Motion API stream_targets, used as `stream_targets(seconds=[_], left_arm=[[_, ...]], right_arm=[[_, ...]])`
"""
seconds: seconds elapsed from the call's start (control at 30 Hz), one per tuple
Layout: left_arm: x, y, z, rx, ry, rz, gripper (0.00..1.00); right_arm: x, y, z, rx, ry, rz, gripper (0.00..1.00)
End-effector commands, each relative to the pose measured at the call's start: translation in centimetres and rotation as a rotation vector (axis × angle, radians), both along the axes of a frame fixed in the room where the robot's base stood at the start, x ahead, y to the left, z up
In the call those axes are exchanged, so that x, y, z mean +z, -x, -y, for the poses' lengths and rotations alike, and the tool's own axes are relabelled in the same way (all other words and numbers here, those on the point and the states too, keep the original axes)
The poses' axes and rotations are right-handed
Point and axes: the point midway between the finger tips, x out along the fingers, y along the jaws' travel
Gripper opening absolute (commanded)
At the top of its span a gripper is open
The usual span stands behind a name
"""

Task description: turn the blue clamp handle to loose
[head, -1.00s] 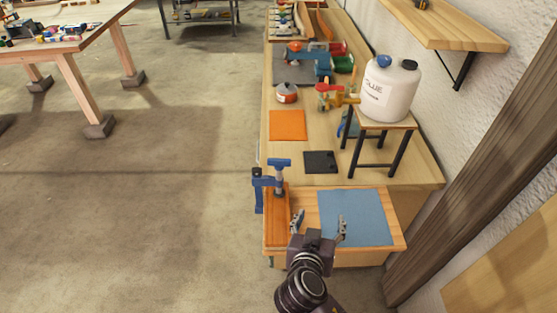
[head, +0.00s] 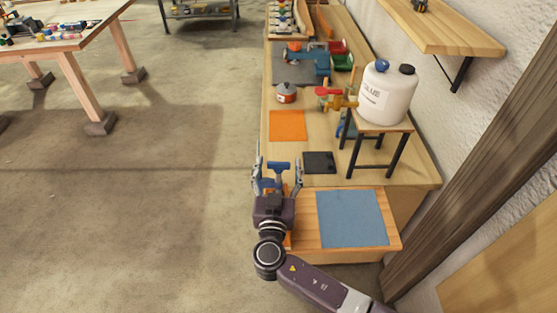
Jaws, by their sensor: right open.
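The blue clamp handle (head: 279,165) is a T-shaped bar on top of the blue clamp at the left edge of the bench's near end. My right gripper (head: 277,174) is open, with one finger to the left and one to the right of the handle. I cannot tell whether either finger touches it. The gripper body hides most of the clamp and of the orange-brown wooden piece under it. My left gripper is not in view.
A blue mat (head: 352,218) lies to the right on the near board. A black pad (head: 319,162) and an orange sheet (head: 288,126) lie beyond. A white glue jug (head: 388,93) stands on a small raised stand at the right. Open floor lies left of the bench.

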Motion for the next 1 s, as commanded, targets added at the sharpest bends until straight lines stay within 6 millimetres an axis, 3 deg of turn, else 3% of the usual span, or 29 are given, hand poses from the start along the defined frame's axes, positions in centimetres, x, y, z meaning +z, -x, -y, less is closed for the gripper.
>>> stream_targets(seconds=[0.4,0.77,1.0], left_arm=[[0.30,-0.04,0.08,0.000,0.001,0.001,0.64],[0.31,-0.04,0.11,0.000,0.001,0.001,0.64],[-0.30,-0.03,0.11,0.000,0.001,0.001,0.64]], right_arm=[[-0.07,-0.75,0.09,-0.001,-0.001,-0.002,0.63],[-0.06,-0.72,0.08,-0.001,0.000,-0.002,0.23],[-0.29,-0.68,0.13,0.009,-0.002,-0.002,0.21]])
